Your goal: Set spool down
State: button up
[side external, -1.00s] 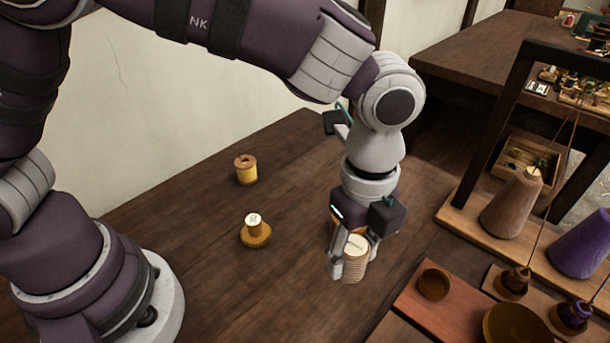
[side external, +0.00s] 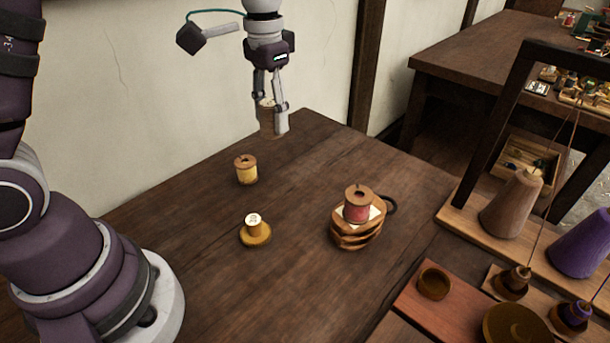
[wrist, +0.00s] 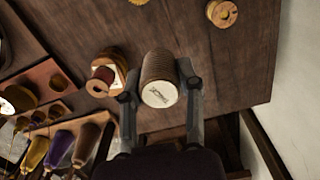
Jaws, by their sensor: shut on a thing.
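My gripper (side external: 271,106) is shut on a ribbed tan spool (side external: 271,122), above the far part of the table near the wall. In the wrist view the held spool (wrist: 158,75) sits between the two fingers, its pale labelled end toward the camera. Open air shows between the spool and the table in the side view. The fingers hide part of the spool.
A red spool (side external: 357,206) stands on a small wooden stack (side external: 345,236). A yellow spool (side external: 246,170) and a small spool on a round base (side external: 255,236) stand left of it. Large cones (side external: 512,207) stand at right. Bare table (side external: 300,175) lies between.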

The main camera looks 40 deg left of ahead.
jog(key=s+d+f+m, duration=0.2)
jog(key=d+f+m, duration=0.2)
jog(key=d+m, duration=0.75)
jog(key=m, duration=0.9)
send_near(342, 308)
notch_tip(342, 308, down, 6)
jog(key=shift+f, duration=0.15)
jog(key=shift+f, duration=0.15)
jog(key=o, duration=1)
